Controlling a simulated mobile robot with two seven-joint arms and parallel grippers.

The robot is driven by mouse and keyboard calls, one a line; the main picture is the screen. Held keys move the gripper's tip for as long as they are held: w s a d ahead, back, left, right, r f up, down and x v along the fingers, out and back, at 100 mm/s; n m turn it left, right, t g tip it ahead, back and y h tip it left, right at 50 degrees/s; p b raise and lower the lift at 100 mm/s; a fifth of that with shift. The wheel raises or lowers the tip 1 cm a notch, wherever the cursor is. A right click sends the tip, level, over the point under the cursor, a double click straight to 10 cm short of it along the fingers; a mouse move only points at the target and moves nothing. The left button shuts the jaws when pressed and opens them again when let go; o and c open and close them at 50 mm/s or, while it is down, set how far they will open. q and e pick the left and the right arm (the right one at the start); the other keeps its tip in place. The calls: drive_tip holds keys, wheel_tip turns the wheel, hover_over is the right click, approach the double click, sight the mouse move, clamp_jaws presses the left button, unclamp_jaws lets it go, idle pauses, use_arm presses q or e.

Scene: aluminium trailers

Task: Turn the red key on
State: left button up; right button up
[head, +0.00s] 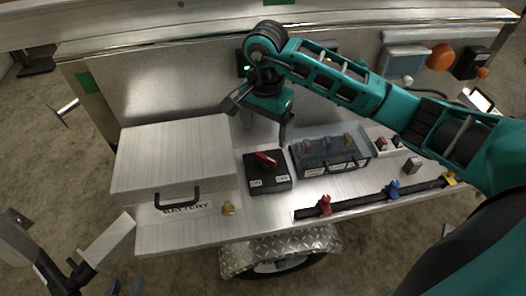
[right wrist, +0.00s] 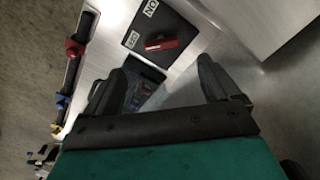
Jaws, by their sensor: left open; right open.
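The red key (head: 265,159) sits on top of a black switch box (head: 267,180) with white labels at its front, reading ON and what looks like OFF. The key also shows in the right wrist view (right wrist: 159,44), lying across the box ahead of the fingers. My right gripper (head: 257,122) is open and empty, above and behind the switch box, apart from the key. Its two spread fingers show in the right wrist view (right wrist: 162,80). My left gripper (head: 100,250) is open and empty at the lower left, off the trailer's edge and far from the key.
A silver battery box (head: 172,155) with a black handle stands left of the switch. A black case (head: 330,170) with colored parts stands right of it. A black bar with red (head: 325,205), blue (head: 392,188) and yellow clamps runs along the front edge. Bare metal lies before the switch.

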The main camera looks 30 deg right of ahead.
sight(265, 158)
wheel_tip(265, 158, down, 10)
drive_tip(key=shift+f, duration=0.1)
idle(0.4)
drive_tip(key=c, duration=1.1)
